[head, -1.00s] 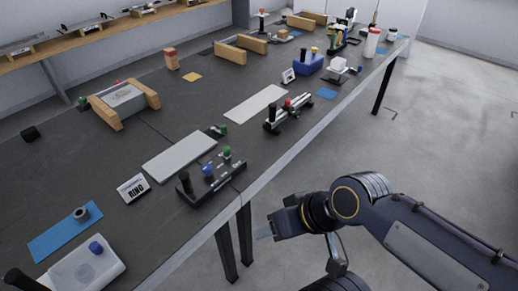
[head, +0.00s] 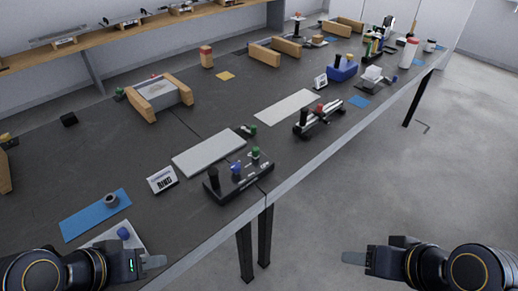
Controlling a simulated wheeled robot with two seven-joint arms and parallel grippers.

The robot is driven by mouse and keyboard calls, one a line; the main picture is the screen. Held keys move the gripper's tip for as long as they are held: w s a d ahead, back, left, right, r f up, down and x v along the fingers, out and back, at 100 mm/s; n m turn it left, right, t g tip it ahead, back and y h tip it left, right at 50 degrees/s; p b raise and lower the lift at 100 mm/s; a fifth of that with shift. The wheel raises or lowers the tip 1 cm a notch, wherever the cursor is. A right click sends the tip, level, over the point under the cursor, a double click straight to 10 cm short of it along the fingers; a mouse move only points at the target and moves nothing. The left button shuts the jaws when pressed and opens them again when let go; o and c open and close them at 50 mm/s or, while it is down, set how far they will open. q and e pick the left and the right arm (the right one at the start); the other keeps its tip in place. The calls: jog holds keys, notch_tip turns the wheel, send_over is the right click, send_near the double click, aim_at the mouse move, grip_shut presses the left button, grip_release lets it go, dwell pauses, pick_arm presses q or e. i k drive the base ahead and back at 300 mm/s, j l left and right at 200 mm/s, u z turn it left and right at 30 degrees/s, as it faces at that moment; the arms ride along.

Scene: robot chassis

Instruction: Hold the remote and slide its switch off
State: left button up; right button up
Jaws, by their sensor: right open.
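I cannot surely tell which thing is the remote. A black control box (head: 243,181) with a black post and blue and green knobs lies near the table's front edge. Its slide switch is too small to make out. My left gripper (head: 154,262) is at the bottom left, in front of a white piece with a blue knob (head: 123,233) and partly hiding it. Its fingers overlap in the picture, so its opening is unclear. My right gripper (head: 354,258) is open and empty, beyond the table's front edge above the floor, apart from everything.
The long dark table (head: 120,165) also bears a white panel (head: 208,153), a blue mat (head: 95,215) with a grey ring, a printed sign (head: 162,179) and a wood-sided holder (head: 160,95). A shelf (head: 110,37) runs behind. The floor at the right is clear.

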aim_at(255, 155)
jog(key=i+l, duration=0.3)
jog(key=i+l+u, duration=0.35)
jog(key=l+u, duration=0.15)
jog(key=i+l+u, duration=0.1)
jog(key=l+u, duration=0.15)
jog(key=i+l+u, duration=0.1)
jog(key=l+u, duration=0.15)
jog(key=l, duration=0.2)
jog(key=u, duration=0.55)
